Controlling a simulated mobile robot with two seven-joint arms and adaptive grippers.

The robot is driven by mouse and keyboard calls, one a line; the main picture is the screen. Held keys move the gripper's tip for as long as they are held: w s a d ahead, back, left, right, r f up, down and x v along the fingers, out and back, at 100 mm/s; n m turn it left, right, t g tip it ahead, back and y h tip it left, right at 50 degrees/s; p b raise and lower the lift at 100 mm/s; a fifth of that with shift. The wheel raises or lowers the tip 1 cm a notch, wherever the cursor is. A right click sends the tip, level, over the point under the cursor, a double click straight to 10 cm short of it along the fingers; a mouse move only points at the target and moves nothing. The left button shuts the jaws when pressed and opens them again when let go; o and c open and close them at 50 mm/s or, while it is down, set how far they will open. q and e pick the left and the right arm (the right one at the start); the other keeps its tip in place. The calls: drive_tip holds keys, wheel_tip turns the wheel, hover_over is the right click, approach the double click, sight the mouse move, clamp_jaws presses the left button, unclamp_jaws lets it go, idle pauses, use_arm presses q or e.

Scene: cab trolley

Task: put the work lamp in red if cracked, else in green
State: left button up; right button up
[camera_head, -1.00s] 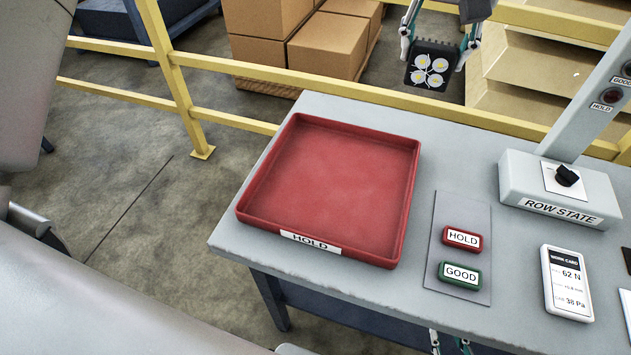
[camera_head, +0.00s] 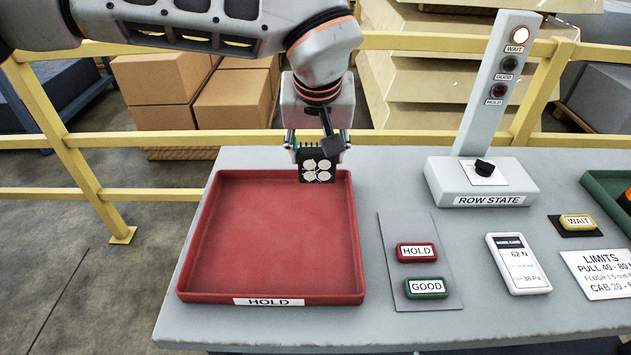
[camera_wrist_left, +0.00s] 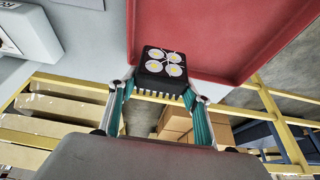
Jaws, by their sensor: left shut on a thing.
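The work lamp (camera_head: 316,166) is a small black square block with white-and-yellow round lenses and fins at its back. My left gripper (camera_head: 318,148) is shut on it, a finger on each side, and holds it over the back right part of the red HOLD tray (camera_head: 190,235). The left wrist view also shows the lamp (camera_wrist_left: 163,64) between the fingers, its face towards the red tray (camera_wrist_left: 220,65). Thin pale lines run across and past the lenses and look like cracks. A green tray (camera_head: 598,182) is cut off at the right edge. My right gripper is out of view.
A plate with HOLD (camera_head: 417,252) and GOOD (camera_head: 426,288) buttons lies right of the red tray. The ROW STATE post (camera_head: 490,180) has its WAIT light lit. A work card (camera_head: 518,264) and limits sheet (camera_head: 600,272) lie further right. A yellow railing (camera_head: 400,140) runs behind.

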sight(317, 179)
use_arm(q)
wheel_tip(317, 179, down, 3)
drive_tip(key=shift+r, duration=0.1)
wheel_tip(317, 179, down, 4)
drive_tip(key=shift+b, duration=0.5)
drive_tip(key=shift+f, duration=0.2)
drive_tip(key=o, duration=1.4)
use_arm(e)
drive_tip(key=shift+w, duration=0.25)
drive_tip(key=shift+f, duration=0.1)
